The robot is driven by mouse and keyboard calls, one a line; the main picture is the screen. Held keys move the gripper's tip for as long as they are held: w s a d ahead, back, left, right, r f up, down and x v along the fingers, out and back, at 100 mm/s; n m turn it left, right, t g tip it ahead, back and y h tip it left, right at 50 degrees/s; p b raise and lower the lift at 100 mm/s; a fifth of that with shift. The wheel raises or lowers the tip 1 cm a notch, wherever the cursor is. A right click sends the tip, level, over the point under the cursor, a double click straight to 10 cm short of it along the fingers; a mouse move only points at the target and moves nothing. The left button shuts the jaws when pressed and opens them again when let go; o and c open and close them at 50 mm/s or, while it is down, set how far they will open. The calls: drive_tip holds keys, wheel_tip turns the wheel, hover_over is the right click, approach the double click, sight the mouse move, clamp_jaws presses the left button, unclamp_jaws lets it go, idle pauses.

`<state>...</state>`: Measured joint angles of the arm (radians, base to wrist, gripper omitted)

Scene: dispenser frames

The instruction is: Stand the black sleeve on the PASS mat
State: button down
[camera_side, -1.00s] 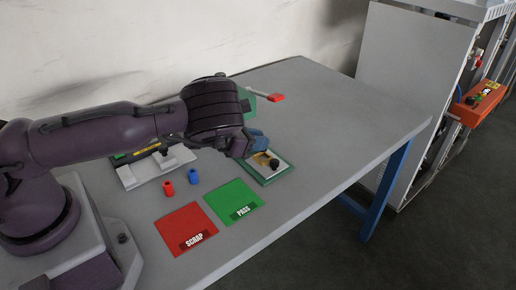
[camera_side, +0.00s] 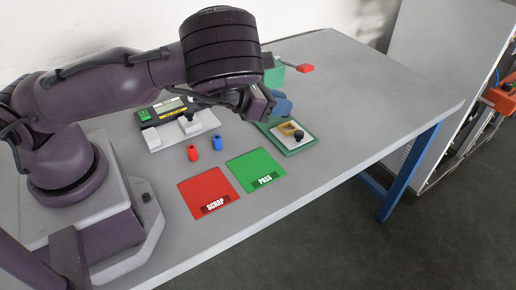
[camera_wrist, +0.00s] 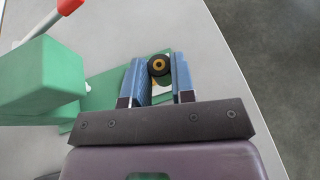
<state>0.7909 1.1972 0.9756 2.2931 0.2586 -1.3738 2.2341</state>
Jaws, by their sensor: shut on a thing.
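The black sleeve (camera_wrist: 151,70) shows end-on in the wrist view as a dark ring filling the gap between my blue fingertips. A brass-coloured centre shows within the ring. My gripper (camera_wrist: 160,75) is shut on it. In the side view my gripper (camera_side: 282,104) is over the back part of a green-edged fixture, and the sleeve cannot be made out there. The green PASS mat (camera_side: 254,164) lies flat and bare in front of the fixture, to its left.
The fixture (camera_side: 303,143) carries a brass block (camera_side: 287,128) and a black knob-like part. Red (camera_side: 193,153) and blue (camera_side: 217,143) sleeves stand behind the mats. The SCRAP mat (camera_side: 205,188) adjoins PASS. A green block (camera_side: 274,77) with red-tipped handle (camera_side: 305,68) stands behind.

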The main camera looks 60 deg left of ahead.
hover_over(257, 162)
wheel_tip(257, 162, down, 4)
drive_tip(key=shift+f, duration=3.45)
drive_tip(key=shift+f, duration=0.1)
drive_tip(key=c, duration=1)
unclamp_jaws()
drive_tip(key=shift+o, duration=0.2)
